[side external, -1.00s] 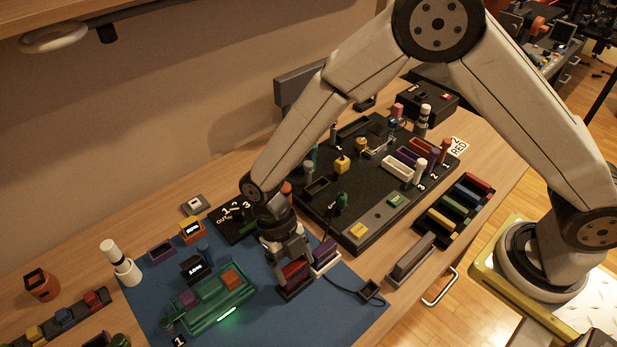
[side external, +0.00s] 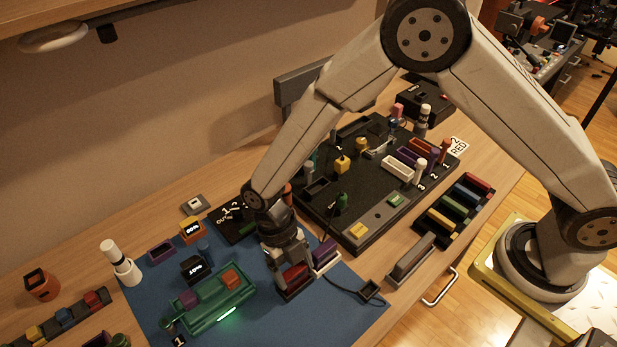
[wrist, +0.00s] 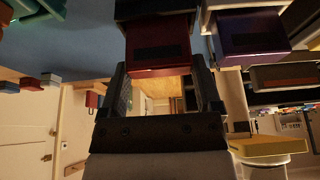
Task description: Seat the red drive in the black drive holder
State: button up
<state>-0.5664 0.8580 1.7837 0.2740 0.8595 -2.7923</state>
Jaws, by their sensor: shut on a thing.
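The red drive (side external: 293,274) is between the fingers of my gripper (side external: 289,262), which is shut on it. In the wrist view the red drive (wrist: 158,46) also shows between the two dark fingers (wrist: 160,80). The black drive holder (side external: 294,294) stands on the blue mat directly under the red drive. The drive's lower part is at the holder's opening; I cannot tell how deep it sits. In the wrist view the dark holder (wrist: 152,6) is at the top edge, mostly cut off.
A purple drive in a white holder (side external: 327,262) stands close to the right of my gripper. A green tray (side external: 216,303) with a lit strip is to the left on the blue mat (side external: 330,310). A black board (side external: 370,213) with several parts lies behind. The mat's front is clear.

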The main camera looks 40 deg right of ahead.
jog(key=shift+f, duration=0.15)
jog(key=o, duration=1.1)
jog(key=shift+v, duration=3.85)
jog(key=shift+d, duration=0.1)
